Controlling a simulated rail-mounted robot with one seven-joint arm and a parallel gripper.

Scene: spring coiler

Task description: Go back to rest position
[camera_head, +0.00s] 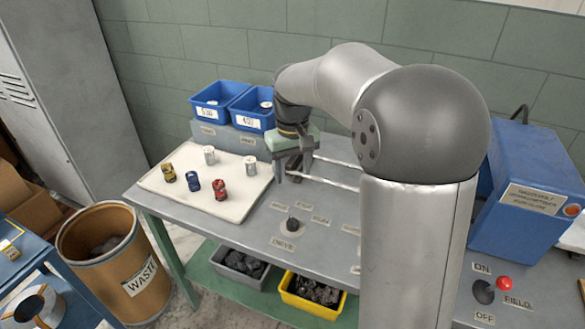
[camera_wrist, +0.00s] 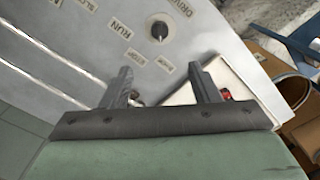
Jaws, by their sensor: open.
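My gripper (camera_head: 291,168) hangs over the grey bench in the head view, just right of the white tray. In the wrist view, my gripper's two dark fingers (camera_wrist: 162,84) stand apart, with nothing held between their tips. The arm reaches from the right side of the head view across the bench. The bench top (camera_head: 255,225) has a black drive knob (camera_head: 292,224), which also shows in the wrist view (camera_wrist: 159,30) beyond the fingertips. Two pale parallel rods (camera_head: 335,161) run to the right behind my gripper.
A blue machine (camera_head: 520,225) is at the right. A waste barrel (camera_head: 70,246) stands left of the bench. Grey and yellow bins (camera_head: 312,307) sit on the lower shelf.

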